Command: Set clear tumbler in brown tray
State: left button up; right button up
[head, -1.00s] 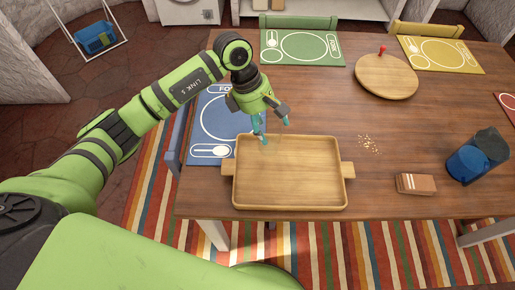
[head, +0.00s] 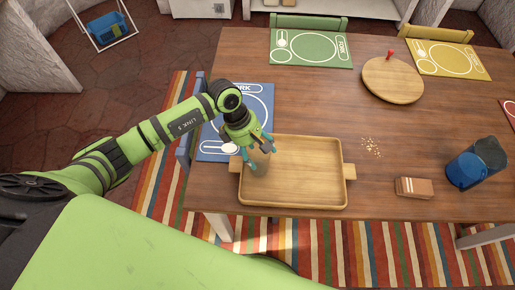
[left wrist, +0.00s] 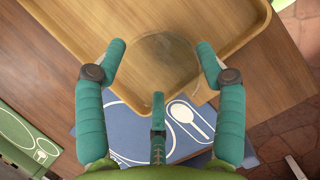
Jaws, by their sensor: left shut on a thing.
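The brown tray (head: 300,203) is a shallow wooden tray with side handles near the front edge of the table. It also shows in the left wrist view (left wrist: 105,28). My left gripper (head: 257,157) is over the tray's back left corner. Its teal fingers (left wrist: 160,72) are around the clear tumbler (left wrist: 168,55), which is see-through and shows as a faint round outline. In the head view the tumbler (head: 261,160) is faint between the fingers. I cannot tell whether its base touches the tray. My right gripper is not in view.
A blue placemat (head: 222,152) lies behind and left of the tray. A brown box (head: 414,187), crumbs (head: 371,147) and a blue pitcher (head: 475,164) are to the right. A round board (head: 393,82) is at the back. The tray's middle is clear.

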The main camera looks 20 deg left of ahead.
pick_arm(q)
jog(key=o, duration=1.7)
jog(key=shift+f, duration=0.1)
jog(key=shift+r, duration=0.2)
jog(key=b+v, duration=0.3)
jog(key=v, duration=0.8)
jog(key=shift+a+r, duration=0.25)
jog(key=shift+r, duration=0.1)
